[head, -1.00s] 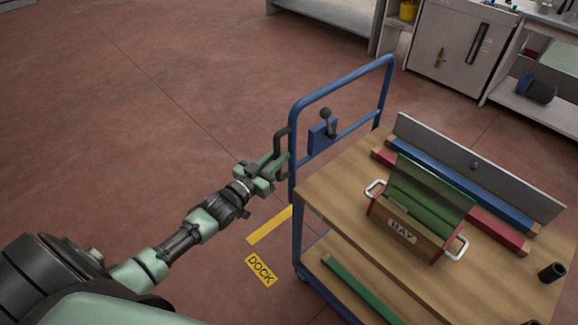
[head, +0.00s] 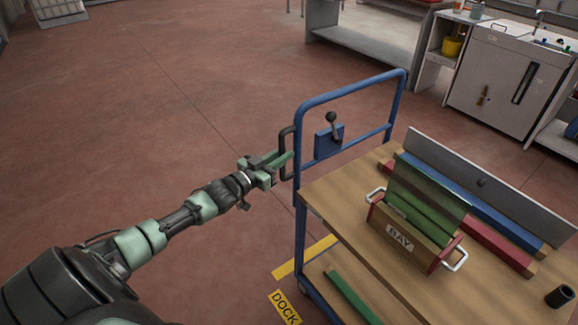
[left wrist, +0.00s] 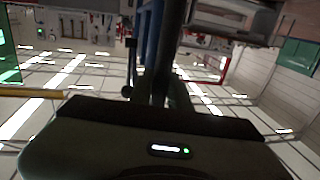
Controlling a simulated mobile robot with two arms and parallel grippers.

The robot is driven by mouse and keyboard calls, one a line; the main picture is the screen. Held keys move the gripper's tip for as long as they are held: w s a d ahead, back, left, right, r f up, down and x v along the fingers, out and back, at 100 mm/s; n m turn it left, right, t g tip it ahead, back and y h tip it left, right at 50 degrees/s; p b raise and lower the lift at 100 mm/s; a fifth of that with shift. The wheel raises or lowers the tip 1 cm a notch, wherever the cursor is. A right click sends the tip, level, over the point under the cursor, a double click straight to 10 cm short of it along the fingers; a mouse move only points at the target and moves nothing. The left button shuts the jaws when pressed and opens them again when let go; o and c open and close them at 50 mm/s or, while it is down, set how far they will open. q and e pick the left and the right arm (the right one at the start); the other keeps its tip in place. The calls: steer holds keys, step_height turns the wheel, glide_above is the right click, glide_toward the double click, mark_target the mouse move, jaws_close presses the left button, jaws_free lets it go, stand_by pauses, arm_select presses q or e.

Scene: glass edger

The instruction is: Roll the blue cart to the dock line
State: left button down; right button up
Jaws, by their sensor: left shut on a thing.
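The blue cart (head: 300,222) stands at the right of the head view, with a blue tubular frame and wooden decks. A dark loop handle (head: 284,143) sticks out from the left post of its frame. My left gripper (head: 284,164), green and dark, is shut on this handle. The yellow dock line (head: 288,267) lies on the floor at the cart's near left corner, and the post crosses in front of it. A yellow DOCK label (head: 284,306) lies just nearer. In the left wrist view, a dark bar runs up from the gripper body. My right gripper is not in view.
The top deck carries a BAY box (head: 412,245) with green glass panes, blue and red bars, a grey panel (head: 490,190) and a dark cup (head: 560,296). A green bar (head: 352,296) lies on the lower deck. Cabinets (head: 505,85) stand behind. The floor at left is clear.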

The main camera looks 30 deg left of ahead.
arm_select(q)
steer(key=shift+w+a+r+b, duration=0.1)
steer(key=shift+w+a+b, duration=0.1)
steer(key=shift+a, duration=0.35)
steer(key=shift+w+a+f+b, duration=0.1)
steer(key=shift+w+a+b, duration=0.15)
steer(key=shift+a, duration=0.35)
steer(key=shift+w+a+r+b, duration=0.1)
steer(key=shift+w+a+b, duration=0.1)
steer(key=shift+a, duration=0.35)
steer(key=c, duration=1.3)
jaws_free()
steer(key=shift+s, duration=0.1)
steer(key=shift+s+a, duration=0.2)
steer(key=shift+s, duration=1.1)
steer(key=shift+s+a, duration=0.2)
steer(key=shift+s, duration=1.05)
steer(key=shift+s+a, duration=0.2)
steer(key=shift+s, duration=1.1)
